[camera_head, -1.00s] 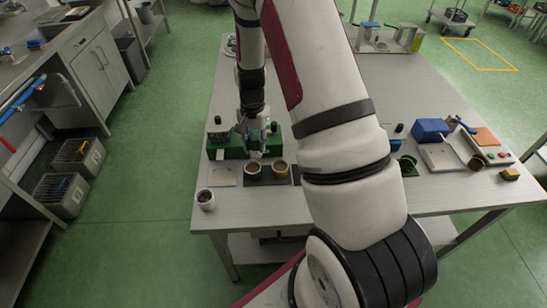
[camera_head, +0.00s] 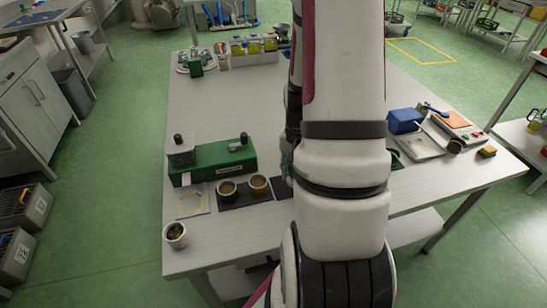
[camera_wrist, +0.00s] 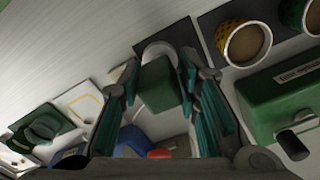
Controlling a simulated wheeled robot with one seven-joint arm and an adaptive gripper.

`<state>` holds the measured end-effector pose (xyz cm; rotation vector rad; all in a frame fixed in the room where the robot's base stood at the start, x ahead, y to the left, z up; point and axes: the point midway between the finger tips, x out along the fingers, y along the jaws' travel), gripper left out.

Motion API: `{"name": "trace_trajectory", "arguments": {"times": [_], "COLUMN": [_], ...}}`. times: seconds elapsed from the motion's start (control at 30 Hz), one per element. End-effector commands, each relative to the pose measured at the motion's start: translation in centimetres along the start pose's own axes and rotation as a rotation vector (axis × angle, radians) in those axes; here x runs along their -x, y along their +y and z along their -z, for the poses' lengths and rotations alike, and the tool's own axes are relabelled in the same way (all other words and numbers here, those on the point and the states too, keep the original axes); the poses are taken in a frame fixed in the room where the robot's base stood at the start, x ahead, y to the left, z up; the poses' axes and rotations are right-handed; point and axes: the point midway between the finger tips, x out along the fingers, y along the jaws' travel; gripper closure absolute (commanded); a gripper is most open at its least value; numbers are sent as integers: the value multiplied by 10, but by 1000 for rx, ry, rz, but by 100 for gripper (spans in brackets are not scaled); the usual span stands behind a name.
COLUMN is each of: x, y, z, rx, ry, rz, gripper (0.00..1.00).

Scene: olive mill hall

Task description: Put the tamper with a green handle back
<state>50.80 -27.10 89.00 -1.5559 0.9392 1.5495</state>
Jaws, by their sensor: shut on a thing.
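My gripper (camera_wrist: 157,68) has its teal fingers closed around a green block-like part, which I take for the handle of the tamper (camera_wrist: 158,90). A pale rounded part shows at the far end of the fingers; I cannot tell if it belongs to the tamper. In the head view only a sliver of my gripper (camera_head: 287,162) shows beside my arm, right of the green box, and the tamper is hidden. The green box (camera_head: 212,162) has a label and black knobs, and stands behind a dark mat (camera_head: 234,204) bearing two cups.
A cup (camera_head: 175,236) stands at the table's front left corner. A blue box (camera_head: 404,121) and an orange-topped device (camera_head: 450,119) stand right. The table's middle left is clear.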

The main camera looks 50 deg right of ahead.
Motion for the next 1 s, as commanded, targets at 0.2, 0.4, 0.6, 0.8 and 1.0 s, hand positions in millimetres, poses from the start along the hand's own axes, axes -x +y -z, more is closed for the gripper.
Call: {"name": "trace_trajectory", "arguments": {"times": [0.2, 0.4, 0.6, 0.8, 1.0], "x": [-6, -10, -13, -18, -44], "y": [-31, -58, -77, -81, -80], "z": [44, 84, 111, 116, 116], "rx": [2, 0, -1, -1, -1], "ry": [0, 1, 0, -3, -4], "rz": [1, 1, 0, -1, -1], "gripper": [96, 96, 96, 96, 96]}}
